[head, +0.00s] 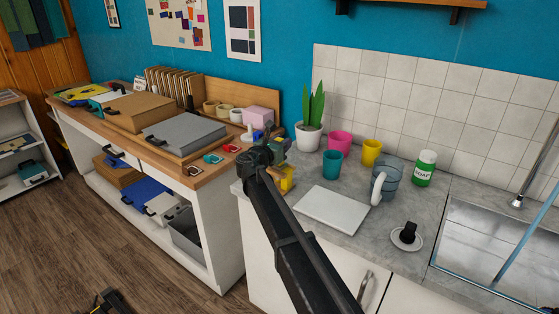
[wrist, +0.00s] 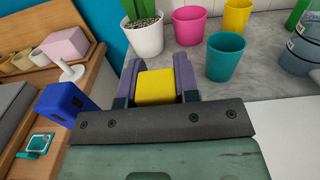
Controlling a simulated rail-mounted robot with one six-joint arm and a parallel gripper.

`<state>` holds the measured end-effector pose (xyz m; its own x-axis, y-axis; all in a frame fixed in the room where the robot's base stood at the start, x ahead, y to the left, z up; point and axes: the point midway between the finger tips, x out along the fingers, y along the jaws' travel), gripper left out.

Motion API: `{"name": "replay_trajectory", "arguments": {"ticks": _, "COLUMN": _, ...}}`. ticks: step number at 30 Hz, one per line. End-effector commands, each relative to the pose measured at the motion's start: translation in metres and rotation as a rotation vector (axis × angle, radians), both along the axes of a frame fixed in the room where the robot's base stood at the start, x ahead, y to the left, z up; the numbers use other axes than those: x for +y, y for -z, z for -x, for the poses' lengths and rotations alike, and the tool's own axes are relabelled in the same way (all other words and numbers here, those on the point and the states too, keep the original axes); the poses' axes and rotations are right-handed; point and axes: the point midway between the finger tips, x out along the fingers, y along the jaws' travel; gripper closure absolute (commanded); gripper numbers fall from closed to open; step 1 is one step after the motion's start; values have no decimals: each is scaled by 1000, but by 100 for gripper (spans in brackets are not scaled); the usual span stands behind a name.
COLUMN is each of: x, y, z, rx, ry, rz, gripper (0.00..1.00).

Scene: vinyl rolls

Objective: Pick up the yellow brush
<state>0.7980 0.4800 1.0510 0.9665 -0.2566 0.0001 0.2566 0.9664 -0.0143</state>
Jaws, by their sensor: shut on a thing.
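The yellow brush shows in the wrist view as a yellow block (wrist: 155,88) between the two grey-purple fingers of my gripper (wrist: 158,72). The fingers are shut on it. In the head view, a yellow piece of the brush (head: 288,182) shows beside my gripper (head: 279,162), near the left end of the grey counter. My dark arm hides part of the gripper there. I cannot tell whether the brush touches the counter.
A potted plant (head: 309,128), a pink cup (head: 339,141), a teal cup (head: 331,163) and a yellow cup (head: 371,152) stand close by. A white board (head: 331,209) lies on the counter. Left is a wooden bench (head: 160,152); a sink (head: 500,240) is at right.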

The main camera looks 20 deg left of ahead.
Motion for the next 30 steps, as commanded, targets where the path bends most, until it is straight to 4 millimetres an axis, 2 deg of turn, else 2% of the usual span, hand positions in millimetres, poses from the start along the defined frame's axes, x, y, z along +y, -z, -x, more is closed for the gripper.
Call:
{"name": "replay_trajectory", "arguments": {"ticks": 8, "x": 0, "y": -9, "z": 0, "rx": 0, "ry": 0, "rz": 0, "gripper": 100}}
{"name": "replay_trajectory", "arguments": {"ticks": 14, "x": 0, "y": -37, "z": 0, "rx": 0, "ry": 0, "rz": 0, "gripper": 100}}
{"name": "replay_trajectory", "arguments": {"ticks": 20, "x": 0, "y": -88, "z": 0, "rx": 0, "ry": 0, "rz": 0, "gripper": 100}}
{"name": "replay_trajectory", "arguments": {"ticks": 27, "x": 0, "y": -172, "z": 0, "rx": 0, "ry": 0, "rz": 0, "gripper": 100}}
{"name": "replay_trajectory", "arguments": {"ticks": 30, "x": 0, "y": -192, "z": 0, "rx": 0, "ry": 0, "rz": 0, "gripper": 100}}
